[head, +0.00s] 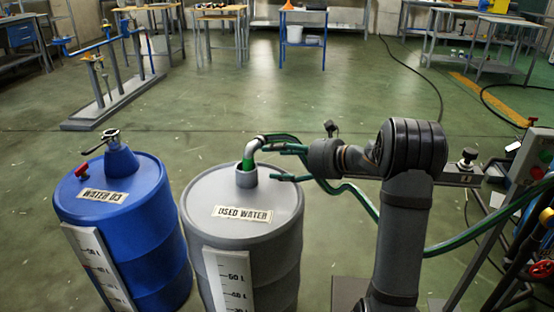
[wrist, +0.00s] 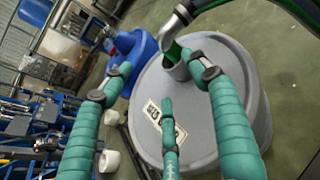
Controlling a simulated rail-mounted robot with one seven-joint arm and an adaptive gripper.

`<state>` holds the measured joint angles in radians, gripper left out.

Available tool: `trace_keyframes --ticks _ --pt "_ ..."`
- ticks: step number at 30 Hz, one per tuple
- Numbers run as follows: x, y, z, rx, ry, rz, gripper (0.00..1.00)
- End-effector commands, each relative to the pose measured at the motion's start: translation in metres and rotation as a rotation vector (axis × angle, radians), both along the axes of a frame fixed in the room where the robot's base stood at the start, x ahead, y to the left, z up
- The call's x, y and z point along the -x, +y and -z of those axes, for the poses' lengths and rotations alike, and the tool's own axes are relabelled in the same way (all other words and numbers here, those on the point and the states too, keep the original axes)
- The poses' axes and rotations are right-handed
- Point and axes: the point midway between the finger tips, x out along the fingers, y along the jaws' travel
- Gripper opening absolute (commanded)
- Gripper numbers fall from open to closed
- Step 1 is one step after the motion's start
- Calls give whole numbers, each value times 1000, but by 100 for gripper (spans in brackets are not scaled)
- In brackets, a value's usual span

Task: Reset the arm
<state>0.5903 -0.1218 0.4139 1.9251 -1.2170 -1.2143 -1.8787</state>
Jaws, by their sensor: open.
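My gripper (head: 273,164) is open, with green fingers spread beside the top of the grey drum labelled USED WATER (head: 285,205). My arm stands at the right and reaches left toward the drum. In the wrist view the green fingers of my gripper (wrist: 160,75) stand apart over the grey drum (wrist: 215,75), with nothing between them. A metal pipe elbow (head: 257,144) with a green end enters the drum's neck. In the wrist view the elbow (wrist: 180,22) is close to the right fingertip; I cannot tell whether they touch.
A blue drum labelled WATER 03 (head: 120,215) stands left of the grey drum, with a valve on top. Green hoses (head: 450,243) run right, behind my arm. A control box (head: 535,155) is at the right edge.

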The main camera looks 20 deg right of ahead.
Motion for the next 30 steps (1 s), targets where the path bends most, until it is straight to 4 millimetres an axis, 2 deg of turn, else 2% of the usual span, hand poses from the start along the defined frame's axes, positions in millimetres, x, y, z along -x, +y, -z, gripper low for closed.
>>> trace_keyframes --ticks 7,21,30 --pt "-9 8 5 -1 1 -3 60" --pt "-58 47 27 -1 -1 0 60" --pt "-64 52 29 0 -1 1 60"
